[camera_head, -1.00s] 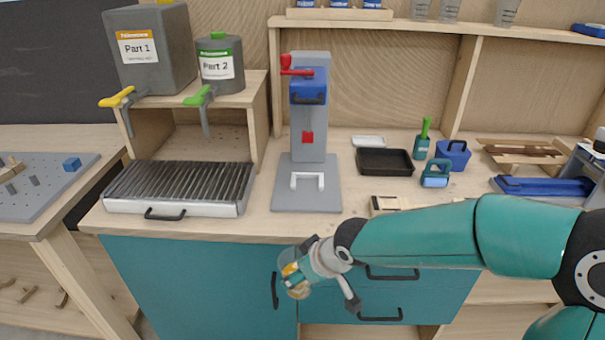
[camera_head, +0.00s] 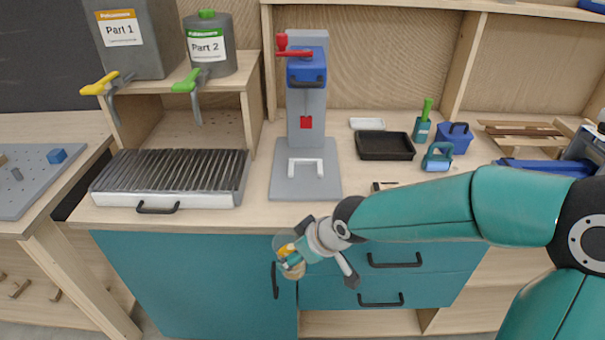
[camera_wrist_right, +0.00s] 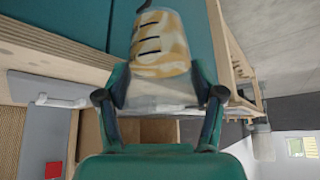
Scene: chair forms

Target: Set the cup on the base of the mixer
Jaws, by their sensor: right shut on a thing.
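The mixer (camera_head: 307,70) stands on the workbench, with a blue head, a red lever and a grey base plate (camera_head: 290,187) carrying a white U-shaped bracket (camera_head: 305,164). The base plate holds no cup. My right gripper (camera_head: 296,258) is in front of the teal cabinet, lower than the benchtop and below the mixer. It is shut on a clear cup (camera_head: 288,243) with yellowish contents. In the right wrist view the cup (camera_wrist_right: 163,45) sits between the fingers, its swirled cream and brown contents showing. My left gripper is not in view.
A ribbed grill tray (camera_head: 180,172) lies left of the mixer. Two dispensers, Part 1 (camera_head: 125,50) and Part 2 (camera_head: 208,60), stand on a shelf. A black tray (camera_head: 385,146) and blue tools (camera_head: 438,157) lie right of the mixer. The bench's front edge lies above my gripper.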

